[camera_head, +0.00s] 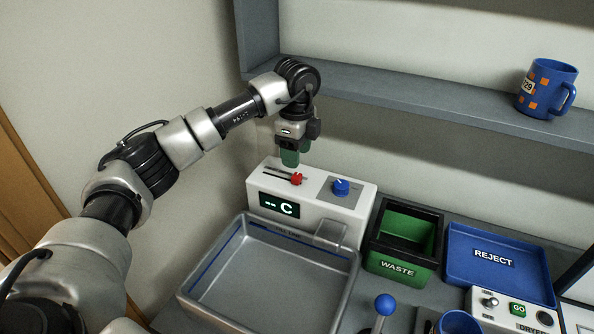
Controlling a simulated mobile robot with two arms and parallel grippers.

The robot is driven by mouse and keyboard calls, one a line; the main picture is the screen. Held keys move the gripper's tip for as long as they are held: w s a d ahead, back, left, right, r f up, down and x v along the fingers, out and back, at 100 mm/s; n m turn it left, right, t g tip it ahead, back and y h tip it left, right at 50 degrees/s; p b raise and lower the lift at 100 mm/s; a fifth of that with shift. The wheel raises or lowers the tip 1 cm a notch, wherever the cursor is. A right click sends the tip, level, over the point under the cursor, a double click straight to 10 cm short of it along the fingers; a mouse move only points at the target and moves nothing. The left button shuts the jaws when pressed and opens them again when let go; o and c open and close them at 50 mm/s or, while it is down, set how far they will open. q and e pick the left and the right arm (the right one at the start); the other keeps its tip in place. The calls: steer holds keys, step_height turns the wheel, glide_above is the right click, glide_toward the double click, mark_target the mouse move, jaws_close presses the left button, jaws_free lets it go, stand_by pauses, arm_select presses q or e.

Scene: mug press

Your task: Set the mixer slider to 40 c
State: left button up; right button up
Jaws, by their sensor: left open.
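The mixer (312,203) is a white box behind the grey basin. Its slider has a red knob (297,179) at the right part of a dark slot (276,174) on the top. The green display (279,205) on its front reads "-- C". My left gripper (290,160) points down just above and behind the red knob, with its green fingertips apart from the knob as far as I can see. The gap between its fingers is hard to see from here. My right gripper is not in view.
A blue dial (341,187) sits right of the slider. The grey basin (192,294) stands in front. A green waste bin (399,268), a blue reject tray (494,280) and a dryer panel (514,311) are to the right. A blue lever ball (385,304) rises in front. A blue mug (546,88) stands on the shelf.

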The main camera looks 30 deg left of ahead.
mark_target(296, 175)
arm_select(q)
step_height(296, 175, down, 6)
steer(key=shift+w+f+p, duration=0.1)
steer(key=shift+f+p, duration=0.15)
steer(key=shift+p, duration=0.4)
jaws_close()
